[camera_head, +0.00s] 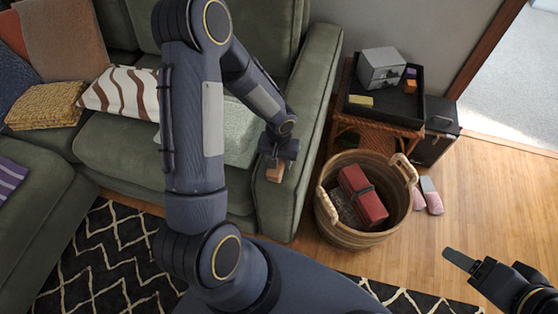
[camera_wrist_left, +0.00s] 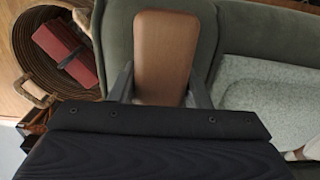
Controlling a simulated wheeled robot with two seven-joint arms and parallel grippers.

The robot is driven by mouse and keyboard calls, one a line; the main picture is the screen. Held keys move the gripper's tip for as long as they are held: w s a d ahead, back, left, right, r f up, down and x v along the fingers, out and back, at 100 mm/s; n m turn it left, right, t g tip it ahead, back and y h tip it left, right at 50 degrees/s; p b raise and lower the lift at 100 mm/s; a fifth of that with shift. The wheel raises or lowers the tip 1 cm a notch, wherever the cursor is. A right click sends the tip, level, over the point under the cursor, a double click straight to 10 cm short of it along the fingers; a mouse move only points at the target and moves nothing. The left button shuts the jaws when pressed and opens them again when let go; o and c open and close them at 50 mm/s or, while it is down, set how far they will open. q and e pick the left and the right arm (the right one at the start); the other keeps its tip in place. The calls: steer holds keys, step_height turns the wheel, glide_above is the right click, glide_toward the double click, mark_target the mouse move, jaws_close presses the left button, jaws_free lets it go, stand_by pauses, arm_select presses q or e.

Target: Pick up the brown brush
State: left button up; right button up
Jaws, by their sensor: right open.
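The brown brush (camera_head: 275,172) shows as a small brown block below my left gripper (camera_head: 278,156), in front of the green sofa's arm. In the left wrist view the brush (camera_wrist_left: 163,50) is a smooth brown rounded block between the two fingers of my left gripper (camera_wrist_left: 162,68). The fingertips appear to touch its two sides, so the gripper looks shut on it. The brush's lower end is hidden by the gripper body. My right gripper (camera_head: 468,262) is at the lower right, over the wooden floor, open and empty.
A wicker basket (camera_head: 328,214) with a red case (camera_head: 362,195) stands right of the sofa arm (camera_head: 306,105). Behind it, a side table holds a black tray (camera_head: 388,112) with a grey box (camera_head: 381,67). Pink slippers (camera_head: 431,196) lie on the floor. Open floor (camera_head: 500,190) is at the right.

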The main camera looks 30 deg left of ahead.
arm_select(q)
steer(key=c, duration=0.6)
steer(key=shift+r, duration=0.45)
step_height(320, 180, up, 3)
steer(key=shift+w+f+p, duration=0.1)
steer(key=shift+f+p, duration=0.05)
steer(key=shift+p, duration=0.15)
steer(key=s+d+r, duration=0.1)
steer(key=r, duration=0.1)
steer(key=s+r, duration=0.2)
steer(key=s+d+r, duration=0.1)
steer(key=shift+s+d+r, duration=0.2)
steer(key=shift+d+r, duration=0.15)
steer(key=shift+r, duration=0.05)
steer(key=s+d+r, duration=0.1)
steer(key=s, duration=0.1)
steer(key=s+d+r, duration=0.1)
steer(key=s+d, duration=0.1)
steer(key=s, duration=0.1)
steer(key=s+d+r, duration=0.1)
steer(key=s, duration=0.1)
steer(key=shift+s+d+r+b, duration=0.3)
steer(key=shift+s+r+b, duration=0.05)
steer(key=shift+s+b, duration=0.05)
